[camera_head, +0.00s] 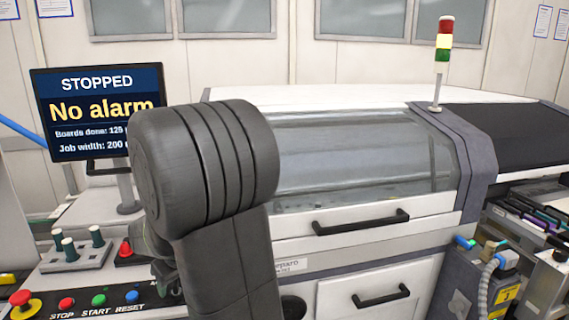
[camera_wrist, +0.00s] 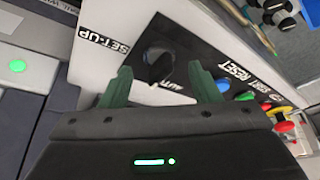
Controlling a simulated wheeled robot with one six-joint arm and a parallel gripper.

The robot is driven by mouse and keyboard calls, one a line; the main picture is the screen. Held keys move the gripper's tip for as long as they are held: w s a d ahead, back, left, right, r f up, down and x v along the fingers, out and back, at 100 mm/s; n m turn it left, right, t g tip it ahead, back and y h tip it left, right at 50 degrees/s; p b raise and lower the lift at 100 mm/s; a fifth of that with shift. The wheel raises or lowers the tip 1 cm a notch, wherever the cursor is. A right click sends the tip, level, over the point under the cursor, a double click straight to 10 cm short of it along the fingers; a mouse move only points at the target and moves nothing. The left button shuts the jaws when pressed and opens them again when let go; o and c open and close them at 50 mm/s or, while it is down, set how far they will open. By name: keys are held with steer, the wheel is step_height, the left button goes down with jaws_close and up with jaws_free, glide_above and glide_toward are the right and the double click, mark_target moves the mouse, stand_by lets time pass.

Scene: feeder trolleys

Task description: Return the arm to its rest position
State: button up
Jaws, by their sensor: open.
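My gripper (camera_wrist: 163,88) shows in the wrist view with its two green fingers apart and nothing between them. Past the fingers is a black selector knob (camera_wrist: 158,64) on the control panel, by the labels SET-UP and AUTO. I cannot tell how far the fingertips are from the knob. In the head view my dark grey arm fills the middle, in front of the machine and over the right part of the panel.
A screen (camera_head: 100,108) reads STOPPED, No alarm. Red STOP (camera_head: 66,303), green START (camera_head: 99,299) and blue RESET (camera_head: 131,296) buttons and a red emergency stop (camera_head: 20,299) sit on the panel. The machine's clear cover (camera_head: 360,155) is closed. A signal tower (camera_head: 443,42) shows yellow lit.

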steer(key=shift+m, duration=0.7)
steer(key=shift+s+r+t, duration=0.1)
steer(key=shift+r+t, duration=0.05)
steer(key=shift+t, duration=0.15)
steer(key=shift+h, duration=0.3)
steer(key=shift+v, duration=2.35)
steer(key=shift+d, duration=0.15)
